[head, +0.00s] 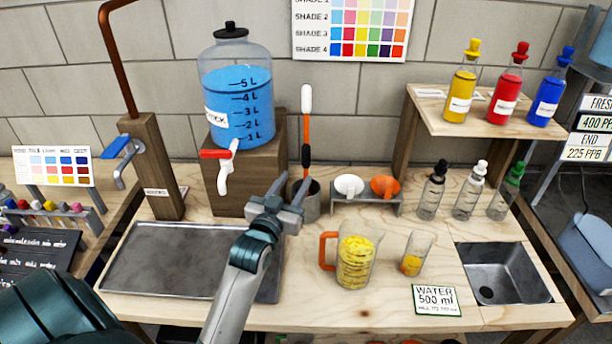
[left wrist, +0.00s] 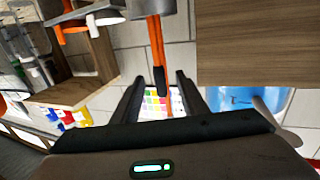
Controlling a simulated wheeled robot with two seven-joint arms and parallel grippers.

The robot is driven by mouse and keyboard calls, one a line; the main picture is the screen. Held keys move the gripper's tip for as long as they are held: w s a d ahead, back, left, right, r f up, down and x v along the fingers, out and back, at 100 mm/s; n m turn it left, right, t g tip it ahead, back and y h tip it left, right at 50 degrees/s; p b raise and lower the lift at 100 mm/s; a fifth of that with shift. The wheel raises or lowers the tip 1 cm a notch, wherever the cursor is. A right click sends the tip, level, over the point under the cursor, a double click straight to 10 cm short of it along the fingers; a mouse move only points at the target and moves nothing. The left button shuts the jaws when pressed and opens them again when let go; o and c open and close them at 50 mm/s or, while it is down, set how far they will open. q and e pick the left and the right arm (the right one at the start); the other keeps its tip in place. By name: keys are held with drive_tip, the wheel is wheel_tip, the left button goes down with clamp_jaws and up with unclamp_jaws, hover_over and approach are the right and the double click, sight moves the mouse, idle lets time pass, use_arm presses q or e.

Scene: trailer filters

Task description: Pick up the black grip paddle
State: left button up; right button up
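The paddle's black grip (head: 306,152) shows on an orange shaft above a grey cup (head: 312,207), with a white end (head: 306,98) above it in the head view. In the left wrist view the black grip (left wrist: 160,80) shows at the end of orange shafts coming from the cup, between the finger lines. My left gripper (head: 283,190) is open and empty, just in front and left of the cup, its fingers pointing towards it. Whether the grip is between the fingertips or beyond them, I cannot tell. My right gripper is not in view.
A wooden block (head: 263,165) holding a blue water jug (head: 238,100) stands behind left. A small rack (head: 368,203) with white and orange scoops is right of the cup. A yellow-filled pitcher (head: 355,262) and a beaker (head: 415,255) stand front right. A grey tray (head: 165,260) lies left.

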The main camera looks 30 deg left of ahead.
sight(305, 167)
use_arm(q)
drive_tip(key=shift+w, duration=0.25)
drive_tip(key=shift+p+x, duration=1.05)
drive_tip(key=shift+x, duration=0.85)
drive_tip(key=shift+w, duration=0.7)
clamp_jaws()
